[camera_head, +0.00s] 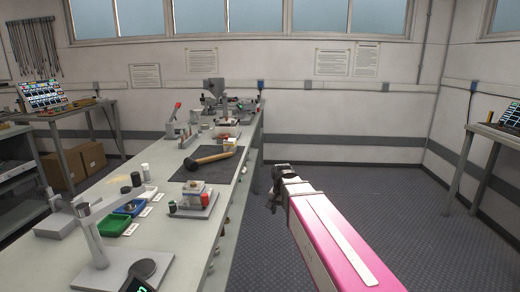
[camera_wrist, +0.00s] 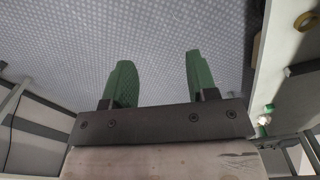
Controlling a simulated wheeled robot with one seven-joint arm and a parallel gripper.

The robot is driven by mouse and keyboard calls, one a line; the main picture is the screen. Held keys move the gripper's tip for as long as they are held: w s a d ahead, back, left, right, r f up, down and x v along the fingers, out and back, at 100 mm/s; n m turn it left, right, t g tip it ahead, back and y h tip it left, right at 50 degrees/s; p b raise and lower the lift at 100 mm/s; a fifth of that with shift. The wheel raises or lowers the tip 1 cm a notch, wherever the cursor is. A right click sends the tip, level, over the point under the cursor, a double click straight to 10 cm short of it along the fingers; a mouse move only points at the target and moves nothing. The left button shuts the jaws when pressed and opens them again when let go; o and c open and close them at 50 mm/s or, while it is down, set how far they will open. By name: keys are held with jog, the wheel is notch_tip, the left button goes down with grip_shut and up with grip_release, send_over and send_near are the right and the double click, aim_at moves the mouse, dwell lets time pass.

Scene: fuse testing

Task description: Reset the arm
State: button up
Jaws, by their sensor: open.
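My gripper (camera_wrist: 158,82) shows in the wrist view with its two green fingers apart and nothing between them. In the head view my arm, pink and white, reaches forward at the right of the workbench (camera_head: 189,252). Its dark gripper end (camera_head: 273,188) is over the open floor, apart from the bench edge. The fingers are too small to make out in the head view.
On the bench are a mallet (camera_head: 210,158) on a dark mat, a fixture (camera_head: 196,196), green (camera_head: 114,224) and blue (camera_head: 130,208) trays, and a stand (camera_head: 92,240). Floor (camera_head: 400,200) right of the bench is clear. Another table (camera_head: 500,135) stands at far right.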

jog(key=s+d+f+n, duration=0.4)
jog(key=s+d+f, duration=0.6)
jog(key=f, duration=0.3)
jog(key=shift+s+d, duration=0.15)
jog(key=shift+s, duration=0.7)
jog(key=shift+f, duration=0.1)
